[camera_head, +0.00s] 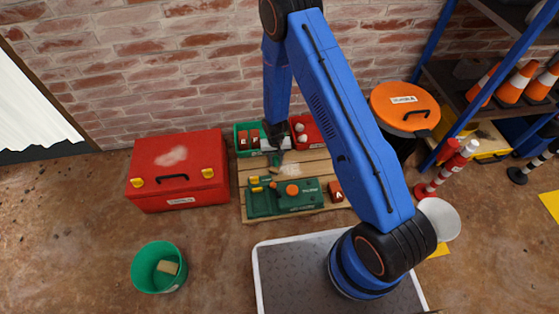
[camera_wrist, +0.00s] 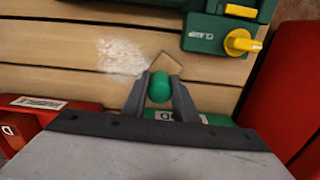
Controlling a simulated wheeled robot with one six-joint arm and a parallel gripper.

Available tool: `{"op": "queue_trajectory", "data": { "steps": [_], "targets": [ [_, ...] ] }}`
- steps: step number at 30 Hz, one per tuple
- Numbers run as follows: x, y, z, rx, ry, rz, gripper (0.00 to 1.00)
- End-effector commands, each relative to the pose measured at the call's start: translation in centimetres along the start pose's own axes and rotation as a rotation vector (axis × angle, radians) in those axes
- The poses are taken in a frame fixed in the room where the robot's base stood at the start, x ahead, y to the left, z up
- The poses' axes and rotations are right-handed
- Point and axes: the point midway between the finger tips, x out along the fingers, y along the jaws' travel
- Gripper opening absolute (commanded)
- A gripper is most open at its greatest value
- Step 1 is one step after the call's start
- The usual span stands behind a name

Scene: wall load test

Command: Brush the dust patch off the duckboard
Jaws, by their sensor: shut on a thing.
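The wooden duckboard (camera_head: 318,166) lies on the floor by the brick wall; its slats (camera_wrist: 50,68) fill the upper wrist view. A pale dust patch (camera_wrist: 121,54) lies across its slats, also faintly visible in the head view (camera_head: 290,169). My gripper (camera_wrist: 159,82) is shut on a brush with a green handle (camera_wrist: 159,90) and a tan head (camera_wrist: 166,65). In the wrist view the tan head is just right of the dust patch's edge. I cannot tell whether it touches the wood. In the head view my gripper (camera_head: 275,148) is over the duckboard's back left part.
A green tool case (camera_head: 285,198) lies on the duckboard's front part. Green (camera_head: 241,147) and red (camera_head: 315,137) bins stand behind. A red toolbox (camera_head: 180,170), itself with a pale patch on top, is left. A green bucket (camera_head: 148,270) stands front left.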

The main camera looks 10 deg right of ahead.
Motion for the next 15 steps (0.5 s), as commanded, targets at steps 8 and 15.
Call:
{"op": "queue_trajectory", "data": {
  "steps": [8,15],
  "targets": [
    [-0.01,-0.88,0.07,-0.001,-0.001,0.0,0.0],
    [-0.08,0.02,0.06,0.001,-0.001,0.0,0.0]
  ]
}}
